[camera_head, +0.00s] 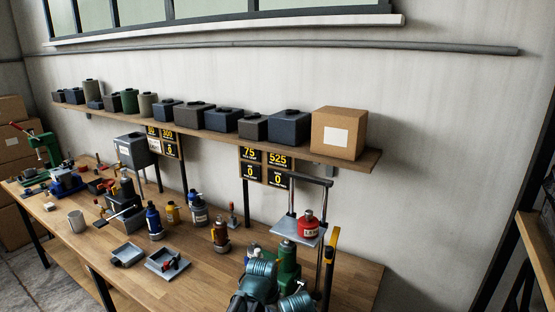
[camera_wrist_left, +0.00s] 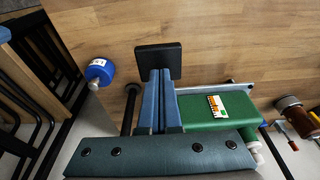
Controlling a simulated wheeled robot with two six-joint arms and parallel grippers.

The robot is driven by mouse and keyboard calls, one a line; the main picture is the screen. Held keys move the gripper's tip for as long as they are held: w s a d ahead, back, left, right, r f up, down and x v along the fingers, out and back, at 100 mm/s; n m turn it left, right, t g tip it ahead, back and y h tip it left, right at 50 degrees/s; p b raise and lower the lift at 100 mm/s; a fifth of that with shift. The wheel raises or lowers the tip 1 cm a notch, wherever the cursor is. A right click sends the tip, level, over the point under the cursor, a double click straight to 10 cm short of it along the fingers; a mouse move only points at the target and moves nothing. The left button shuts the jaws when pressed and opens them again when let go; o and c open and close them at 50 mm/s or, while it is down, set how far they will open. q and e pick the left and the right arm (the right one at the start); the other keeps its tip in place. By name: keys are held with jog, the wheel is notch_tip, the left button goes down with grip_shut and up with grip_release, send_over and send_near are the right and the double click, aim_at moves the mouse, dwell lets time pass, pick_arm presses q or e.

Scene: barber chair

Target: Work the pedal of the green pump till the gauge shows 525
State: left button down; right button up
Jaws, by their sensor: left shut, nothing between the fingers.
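The green pump (camera_head: 289,258) stands at the front right of the bench, partly hidden by my arm. In the left wrist view its green body (camera_wrist_left: 210,107) carries a white, orange and green label. A black pad (camera_wrist_left: 157,58), apparently the pedal, lies just beyond the tips of my left gripper (camera_wrist_left: 158,74). The gripper is shut and empty, its two blue fingers together beside the green body. I cannot tell whether the tips touch the pad. A display panel (camera_head: 279,168) behind reads 525 above and 0 below. My right gripper is not in view.
A red bottle-like object (camera_head: 308,224) stands on a raised plate of a metal frame by the pump. A second panel (camera_head: 250,163) reads 75 and 0. Grey trays (camera_head: 128,254) and small bottles crowd the bench leftward. A blue-capped post (camera_wrist_left: 99,72) stands left of the fingers.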

pick_arm(q)
jog(key=p+v, duration=0.1)
jog(key=v, duration=0.1)
jog(key=p+v, duration=0.1)
jog(key=p, duration=0.1)
jog(key=w+p+v, duration=0.1)
jog(key=p+v, duration=0.1)
jog(key=shift+d+r, duration=0.35)
jog(key=shift+r, duration=0.05)
jog(key=shift+f, duration=0.1)
jog(key=shift+s+f+b, duration=0.15)
jog(key=shift+f+b, duration=0.1)
jog(key=shift+b, duration=0.05)
jog(key=s+a+f+n+g+y+b, duration=0.2)
jog(key=s+a+f+b, duration=0.2)
jog(key=s+f+b, duration=0.7)
jog(key=s+f, duration=0.1)
jog(key=s, duration=0.3)
jog(key=shift+y+b, duration=0.3)
jog(key=shift+b, duration=0.05)
